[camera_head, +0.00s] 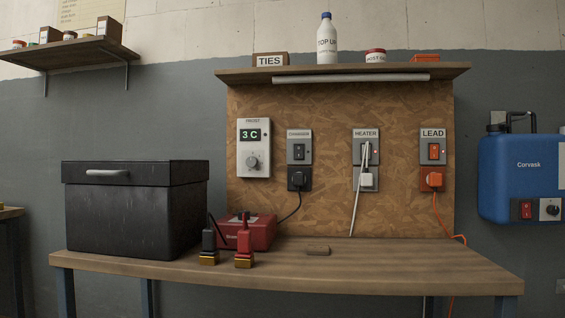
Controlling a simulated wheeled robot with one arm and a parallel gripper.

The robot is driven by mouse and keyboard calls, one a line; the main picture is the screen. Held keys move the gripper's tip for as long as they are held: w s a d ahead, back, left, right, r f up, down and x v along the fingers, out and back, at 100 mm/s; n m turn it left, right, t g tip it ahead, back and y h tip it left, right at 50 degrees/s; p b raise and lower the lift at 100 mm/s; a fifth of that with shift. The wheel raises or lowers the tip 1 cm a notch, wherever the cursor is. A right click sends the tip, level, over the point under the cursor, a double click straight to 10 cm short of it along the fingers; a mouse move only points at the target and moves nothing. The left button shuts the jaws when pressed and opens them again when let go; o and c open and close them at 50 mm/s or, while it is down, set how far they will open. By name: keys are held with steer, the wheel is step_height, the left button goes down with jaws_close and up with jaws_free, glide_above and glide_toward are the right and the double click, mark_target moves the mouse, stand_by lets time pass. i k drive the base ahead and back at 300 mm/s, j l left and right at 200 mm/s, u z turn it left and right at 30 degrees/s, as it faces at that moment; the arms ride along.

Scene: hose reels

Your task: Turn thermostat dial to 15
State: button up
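A white thermostat box (254,148) labelled FROST is fixed to the chipboard panel. Its dark display (255,134) reads 3 C in green. The round grey dial (253,162) sits below the display, and its pointer mark is too small to read. Nothing stands in front of the dial. My gripper is not in view.
A bench (300,272) runs below the panel, with a black lidded box (135,215), a red charger (258,232) and two clamps. Switched sockets, including HEATER (366,135) and LEAD (433,135), sit right of the thermostat. A shelf (440,71) overhangs. A blue Corvask unit (520,165) hangs right.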

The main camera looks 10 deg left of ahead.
mark_target(252, 161)
steer(key=i+l+u, duration=0.15)
steer(key=i+u, duration=0.25)
steer(key=i+l+u, duration=0.2)
steer(key=u, duration=0.25)
steer(key=i, duration=0.05)
